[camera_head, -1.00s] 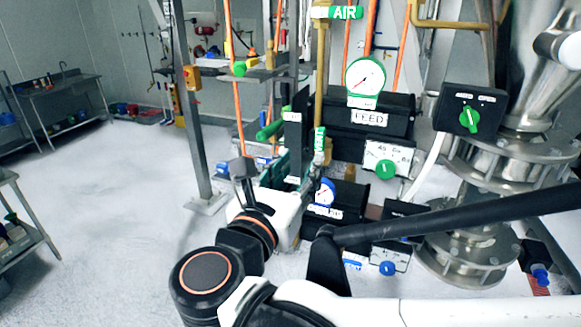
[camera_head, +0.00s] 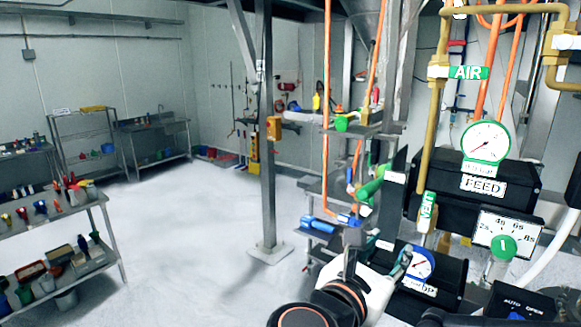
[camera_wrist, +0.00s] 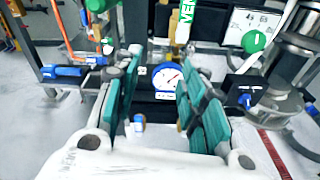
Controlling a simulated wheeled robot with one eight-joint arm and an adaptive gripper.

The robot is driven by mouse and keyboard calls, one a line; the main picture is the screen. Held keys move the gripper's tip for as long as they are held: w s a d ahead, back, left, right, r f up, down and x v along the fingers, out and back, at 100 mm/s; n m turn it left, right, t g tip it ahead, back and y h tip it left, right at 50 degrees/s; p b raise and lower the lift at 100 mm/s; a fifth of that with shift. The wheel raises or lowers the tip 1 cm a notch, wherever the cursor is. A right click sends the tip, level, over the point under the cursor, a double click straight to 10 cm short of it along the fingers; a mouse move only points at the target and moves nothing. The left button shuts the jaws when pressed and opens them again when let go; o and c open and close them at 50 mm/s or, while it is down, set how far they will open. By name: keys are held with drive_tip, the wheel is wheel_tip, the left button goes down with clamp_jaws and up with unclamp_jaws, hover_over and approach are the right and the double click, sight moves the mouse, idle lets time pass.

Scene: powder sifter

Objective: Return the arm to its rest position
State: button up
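My gripper (camera_head: 376,264) shows at the bottom of the head view, in front of the black panel with the blue-rimmed gauge (camera_head: 419,264). In the wrist view my gripper (camera_wrist: 158,75) has its two teal-padded fingers apart with nothing held between them. The blue-rimmed gauge shows beyond the gap in the wrist view (camera_wrist: 168,76). Whether the fingers touch anything cannot be told, but they look clear of the panel. Most of my arm is below the head view's lower edge.
The FEED panel (camera_head: 485,187) with its green-rimmed gauge (camera_head: 486,143) and green knob (camera_head: 503,246) stands at the right. A steel post (camera_head: 267,150) stands left of the gripper. A shelf cart (camera_head: 60,232) with bottles is at the far left. Open floor (camera_head: 185,225) lies between.

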drive_tip(key=s+d+f+m+g+y+b, duration=0.1)
drive_tip(key=s+f+m+g+y+b, duration=0.1)
drive_tip(key=f+m+b, duration=0.6)
drive_tip(key=s+d+f+m+g+y+b, duration=0.1)
drive_tip(key=f+m+b, duration=0.8)
drive_tip(key=f, duration=1)
drive_tip(key=s+d+f+m+g+y+b, duration=0.2)
drive_tip(key=s+f+m+y+b, duration=0.2)
drive_tip(key=f, duration=0.9)
drive_tip(key=m+y+b, duration=0.3)
drive_tip(key=m+b, duration=0.2)
drive_tip(key=shift+s+f+m+g, duration=0.15)
drive_tip(key=shift+f+m+g, duration=0.05)
drive_tip(key=shift+m+g, duration=0.2)
